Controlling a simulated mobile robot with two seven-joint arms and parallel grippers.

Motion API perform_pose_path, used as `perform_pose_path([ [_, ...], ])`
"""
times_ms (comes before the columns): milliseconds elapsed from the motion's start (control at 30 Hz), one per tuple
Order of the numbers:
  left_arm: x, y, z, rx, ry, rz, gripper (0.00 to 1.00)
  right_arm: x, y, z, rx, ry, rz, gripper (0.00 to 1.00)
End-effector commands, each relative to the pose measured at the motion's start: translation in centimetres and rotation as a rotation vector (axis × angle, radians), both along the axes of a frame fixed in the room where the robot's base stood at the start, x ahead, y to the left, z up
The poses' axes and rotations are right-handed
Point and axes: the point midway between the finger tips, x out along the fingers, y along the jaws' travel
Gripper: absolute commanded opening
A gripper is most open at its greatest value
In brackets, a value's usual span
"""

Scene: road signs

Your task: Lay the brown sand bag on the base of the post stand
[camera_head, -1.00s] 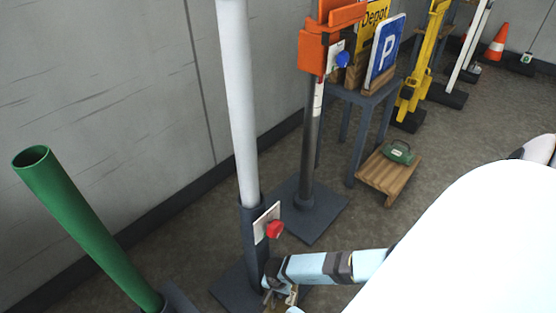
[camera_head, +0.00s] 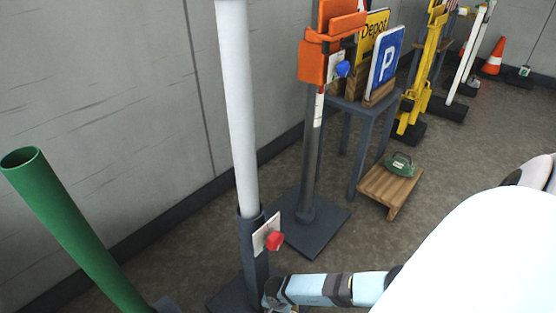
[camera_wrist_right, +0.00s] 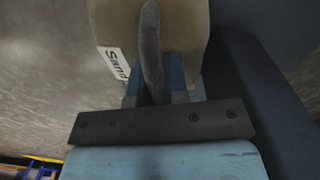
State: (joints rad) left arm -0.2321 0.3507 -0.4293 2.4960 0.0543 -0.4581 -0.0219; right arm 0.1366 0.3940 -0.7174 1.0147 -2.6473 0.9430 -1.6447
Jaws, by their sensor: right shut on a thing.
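The tan-brown sand bag (camera_wrist_right: 185,25) with a white "Sand" label shows in the right wrist view. My right gripper (camera_wrist_right: 158,88) is shut on its dark strap handle. In the head view this gripper (camera_head: 268,297) is low beside the foot of the white post (camera_head: 238,110), and the bag is hidden or below the picture. The post stands upright in a dark stand whose base (camera_head: 230,295) is partly cut off by the lower edge. A dark blue-grey surface lies beside the bag in the wrist view. I cannot tell whether the bag touches it. My left gripper is not in view.
A dark pole with an orange clamp stands on a square plate (camera_head: 310,230) behind. A green tube (camera_head: 65,220) leans at left. A wooden pallet (camera_head: 388,192) holds a green item with a handle (camera_head: 400,163). The wall (camera_head: 100,90) runs close behind the stands.

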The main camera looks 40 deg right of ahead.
Motion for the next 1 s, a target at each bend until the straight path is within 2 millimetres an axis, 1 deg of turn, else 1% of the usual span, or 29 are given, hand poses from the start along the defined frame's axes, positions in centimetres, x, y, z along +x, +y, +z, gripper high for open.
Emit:
perform_pose_path([
  [500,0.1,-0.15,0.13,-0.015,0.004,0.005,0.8,0.16,0.05,-0.76,0.001,-0.002,0.0,0.0],
  [533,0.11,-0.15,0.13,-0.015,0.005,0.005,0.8,0.16,0.05,-0.73,0.001,-0.002,0.0,0.21],
  [633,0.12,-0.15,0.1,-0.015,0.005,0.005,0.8,0.13,0.05,-0.75,0.001,-0.002,0.0,0.44],
  [867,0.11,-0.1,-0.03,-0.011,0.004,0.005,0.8,-0.09,0.01,-0.93,0.0,0.002,0.0,0.44],
  [1000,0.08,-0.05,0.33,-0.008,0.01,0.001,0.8,-0.03,0.0,-0.13,0.0,0.001,0.001,0.44],
])
